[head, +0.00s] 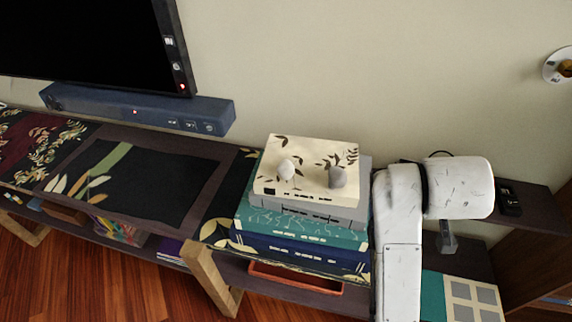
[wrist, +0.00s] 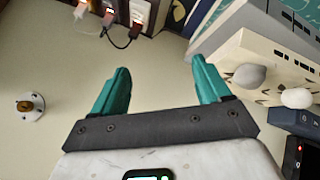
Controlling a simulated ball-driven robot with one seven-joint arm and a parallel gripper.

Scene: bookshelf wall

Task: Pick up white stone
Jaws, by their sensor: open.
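The white stone (head: 286,168) is a small rounded pebble on the cream top of a stack of books or boxes in the head view. It also shows at the right of the wrist view (wrist: 297,98). A grey stone (head: 337,176) lies just to its right on the same top, and in the wrist view (wrist: 248,76) it is nearer my gripper. My gripper (wrist: 160,82) has two teal fingers, spread wide with nothing between them. Both stones lie outside the fingers, to their right. The fingers cannot be made out in the head view.
The book stack (head: 262,222) stands on a dark low shelf against a pale wall. A blue soundbar (head: 140,108) and a black screen (head: 80,40) are at left. My white arm is close to the stack's right side. A plugged power strip (wrist: 120,22) shows in the wrist view.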

